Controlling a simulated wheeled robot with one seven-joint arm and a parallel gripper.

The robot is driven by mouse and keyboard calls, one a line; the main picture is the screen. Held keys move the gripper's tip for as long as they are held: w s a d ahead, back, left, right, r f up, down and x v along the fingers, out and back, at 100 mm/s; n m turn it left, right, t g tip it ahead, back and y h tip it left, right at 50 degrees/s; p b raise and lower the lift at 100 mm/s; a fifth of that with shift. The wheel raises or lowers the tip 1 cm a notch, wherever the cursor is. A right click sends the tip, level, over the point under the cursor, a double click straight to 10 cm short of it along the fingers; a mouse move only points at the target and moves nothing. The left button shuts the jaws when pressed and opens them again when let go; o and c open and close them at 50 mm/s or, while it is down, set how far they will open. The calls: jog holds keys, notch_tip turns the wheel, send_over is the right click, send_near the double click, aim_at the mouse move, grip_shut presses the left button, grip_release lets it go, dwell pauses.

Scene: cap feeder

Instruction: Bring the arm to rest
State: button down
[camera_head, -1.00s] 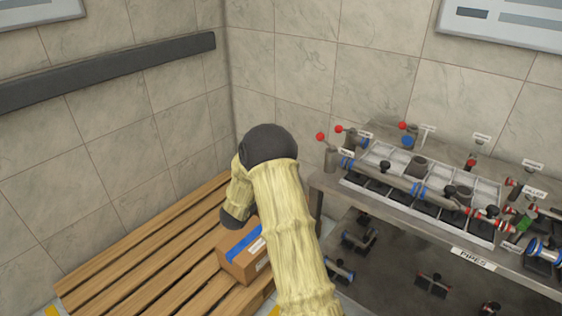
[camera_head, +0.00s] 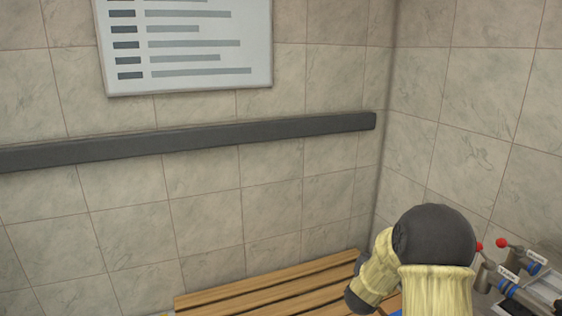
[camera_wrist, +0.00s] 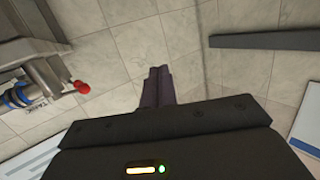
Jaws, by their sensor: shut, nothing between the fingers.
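My gripper (camera_wrist: 158,84) shows in the wrist view with its two dark fingers together and nothing between them. Tiled wall fills the view beyond the fingertips, and they touch nothing that I can see. In the head view my arm (camera_head: 433,260) rises at the lower right, with a cream sleeve and a dark rounded joint. My gripper itself does not show in the head view.
A wooden slatted pallet (camera_head: 270,287) lies at the bottom of the head view. A table with red-knobbed pipe fittings (camera_head: 507,270) stands at the lower right; fittings (camera_wrist: 40,92) also show left in the wrist view. A dark rail (camera_head: 200,140) runs along the wall.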

jog(key=s+a+f+n+g+y, duration=0.2)
jog(key=s+a+n+g+y, duration=0.25)
jog(key=s+a+y, duration=0.55)
jog(key=s+a+f+n+g, duration=0.1)
jog(key=s+a+n+g, duration=0.15)
jog(key=s, duration=0.75)
jog(key=s+a+f+n+g, duration=0.15)
jog(key=s+g, duration=0.25)
jog(key=s, duration=0.6)
jog(key=w+a+p+v, duration=0.1)
jog(key=w+p+v, duration=0.1)
jog(key=p+v, duration=1)
jog(key=w+r+p+v, duration=0.1)
jog(key=w+p+v, duration=0.1)
jog(key=p+v, duration=1)
jog(key=shift+w+a+r+m+h+p, duration=0.4)
jog(key=shift+w+a+m+p, duration=0.1)
jog(key=shift+w, duration=0.25)
